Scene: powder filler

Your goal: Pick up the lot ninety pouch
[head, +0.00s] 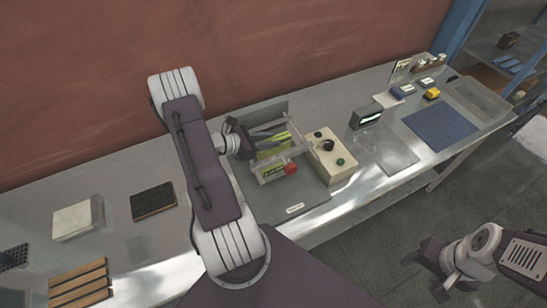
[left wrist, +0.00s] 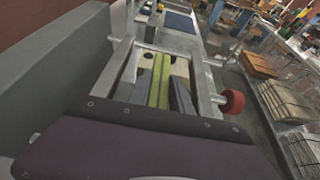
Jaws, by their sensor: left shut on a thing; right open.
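A yellow-green pouch (head: 268,152) is inside a clear-sided frame (head: 262,177) with a red knob (head: 291,169) on the bench. My left gripper (head: 274,136) reaches into this frame from the left. In the left wrist view the pouch (left wrist: 160,82) is a thin upright green strip, and my left gripper (left wrist: 161,90) is shut on it. The frame's rails stand on both sides of the fingers, with the red knob (left wrist: 232,101) at right. No lot number is legible. My right gripper (head: 432,272) is open and empty at lower right, over the floor.
A beige control box (head: 326,160) with a black knob stands right of the frame. Further right are a small display unit (head: 367,117), a blue mat (head: 440,126) and a yellow item (head: 432,94). A dark pad (head: 152,201) and a wooden rack (head: 78,285) lie at left.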

